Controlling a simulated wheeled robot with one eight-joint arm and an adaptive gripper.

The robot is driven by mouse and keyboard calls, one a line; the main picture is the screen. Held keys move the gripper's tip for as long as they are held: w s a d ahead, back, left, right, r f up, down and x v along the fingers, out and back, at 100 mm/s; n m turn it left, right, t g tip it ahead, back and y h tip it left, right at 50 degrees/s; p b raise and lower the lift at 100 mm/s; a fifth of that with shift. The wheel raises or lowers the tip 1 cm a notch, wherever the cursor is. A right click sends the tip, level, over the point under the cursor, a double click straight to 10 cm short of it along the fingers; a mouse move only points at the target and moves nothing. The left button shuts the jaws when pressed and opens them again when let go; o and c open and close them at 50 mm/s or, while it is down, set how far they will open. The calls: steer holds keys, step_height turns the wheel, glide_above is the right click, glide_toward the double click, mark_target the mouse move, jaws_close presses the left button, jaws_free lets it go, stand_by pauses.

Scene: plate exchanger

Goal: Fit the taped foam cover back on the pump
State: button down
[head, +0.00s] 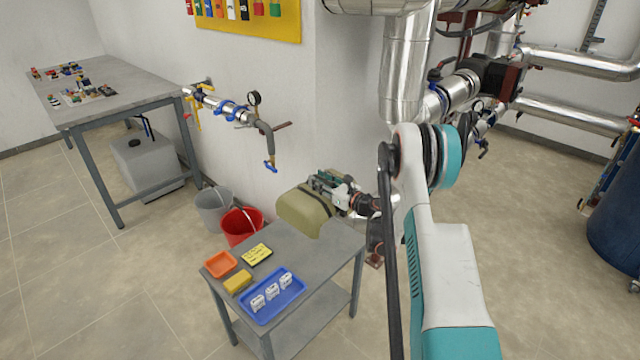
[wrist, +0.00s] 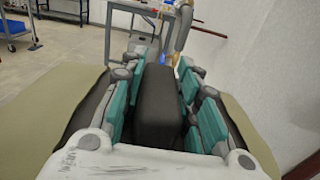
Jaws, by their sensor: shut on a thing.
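The foam cover (head: 308,210) is an olive-beige block with a dark band, seen in the head view at the back edge of the small grey table. My gripper (head: 328,183) is at its top and shut on it. In the wrist view the olive cover (wrist: 50,125) spreads out on both sides under my gripper (wrist: 160,85). A dark grey raised part (wrist: 158,108) sits between the teal fingers. Whether the cover touches the table is hard to tell. I cannot make out the pump for certain; a dark pipe part (head: 375,238) shows partly behind my arm.
The small table (head: 318,262) carries an orange tray (head: 220,264), a yellow sponge-like block (head: 237,281), a yellow label (head: 257,254) and a blue tray (head: 265,315) of white items. A red bucket (head: 241,228) and grey bucket (head: 213,207) stand behind. Wall pipes and a valve (head: 268,145) are nearby.

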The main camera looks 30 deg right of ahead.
steer(key=shift+m+h, duration=0.5)
steer(key=shift+h, duration=0.3)
steer(key=a+r, duration=0.4)
steer(key=a, duration=0.1)
steer(key=a+r, duration=0.2)
steer(key=a, duration=0.1)
steer(key=shift+w+a+r, duration=0.1)
steer(key=shift+w+r, duration=0.05)
steer(key=shift+w, duration=0.25)
steer(key=s+a+r+m+h, duration=0.1)
steer(key=s+a+r+h, duration=0.1)
steer(key=s+a+r, duration=0.3)
steer(key=s+a+r+m+t+h, duration=0.1)
steer(key=s+a+r, duration=0.3)
steer(key=a, duration=0.5)
steer(key=shift+s+a+r+m+h, duration=0.25)
steer(key=shift+s+r+m+h, duration=0.2)
steer(key=shift+r+h, duration=0.65)
steer(key=shift+r+y, duration=0.3)
